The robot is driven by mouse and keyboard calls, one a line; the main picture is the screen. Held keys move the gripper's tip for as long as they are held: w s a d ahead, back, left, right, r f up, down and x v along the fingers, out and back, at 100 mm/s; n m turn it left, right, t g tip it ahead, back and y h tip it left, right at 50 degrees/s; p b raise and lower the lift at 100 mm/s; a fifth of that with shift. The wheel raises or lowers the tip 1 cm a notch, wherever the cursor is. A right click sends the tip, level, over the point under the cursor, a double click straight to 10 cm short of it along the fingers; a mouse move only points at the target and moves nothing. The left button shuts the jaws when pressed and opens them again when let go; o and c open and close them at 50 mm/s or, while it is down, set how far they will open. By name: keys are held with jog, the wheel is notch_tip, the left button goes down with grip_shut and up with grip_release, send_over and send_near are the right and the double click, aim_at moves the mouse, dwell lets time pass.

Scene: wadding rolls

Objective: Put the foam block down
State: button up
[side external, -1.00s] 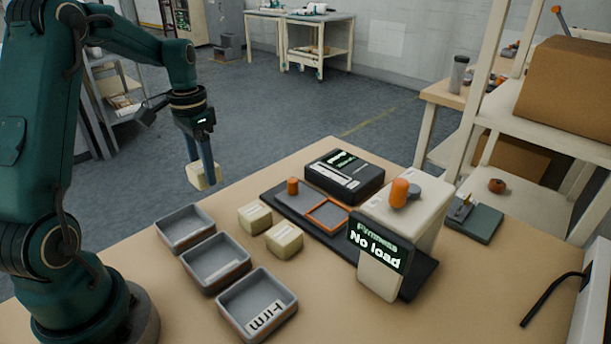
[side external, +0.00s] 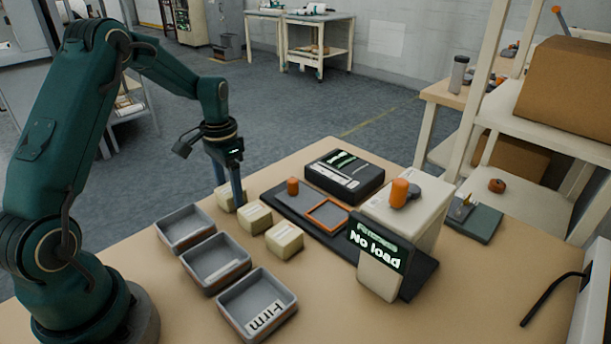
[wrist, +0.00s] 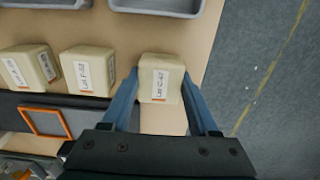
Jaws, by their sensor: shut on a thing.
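My gripper (side external: 228,192) is shut on a cream foam block (side external: 224,198) with a white label, at the far end of a row of blocks. In the wrist view the foam block (wrist: 161,80) sits between the two blue fingers of my gripper (wrist: 160,85), near the table's edge. It is at or just above the table top; I cannot tell whether it touches. Two more cream blocks stand in line with it, the middle block (side external: 255,217) and the near block (side external: 284,240).
Three grey trays (side external: 184,243) stand left of the blocks, the nearest marked "Firm". To the right is a dark tester base with an orange square frame (side external: 327,214) and a display (side external: 376,249) reading "No load". A black device (side external: 345,176) stands behind.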

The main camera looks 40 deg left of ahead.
aim_at(229, 189)
jog(key=shift+f, duration=0.2)
jog(key=o, duration=1.3)
jog(key=shift+r, duration=0.1)
notch_tip(229, 189, up, 5)
jog(key=shift+f, duration=0.15)
jog(key=s+d+r+t, duration=0.2)
jog(key=s+d+r, duration=0.3)
jog(key=s+d, duration=0.2)
jog(key=s+d+r+t, duration=0.3)
jog(key=s+d+r, duration=0.2)
jog(key=s+d, duration=0.2)
jog(key=shift+d+r, duration=0.15)
jog(key=shift+d, duration=1.05)
jog(key=shift+o, duration=0.7)
jog(key=shift+s+d+t, duration=0.15)
jog(key=shift+s+t, duration=0.15)
jog(key=shift+s, duration=0.05)
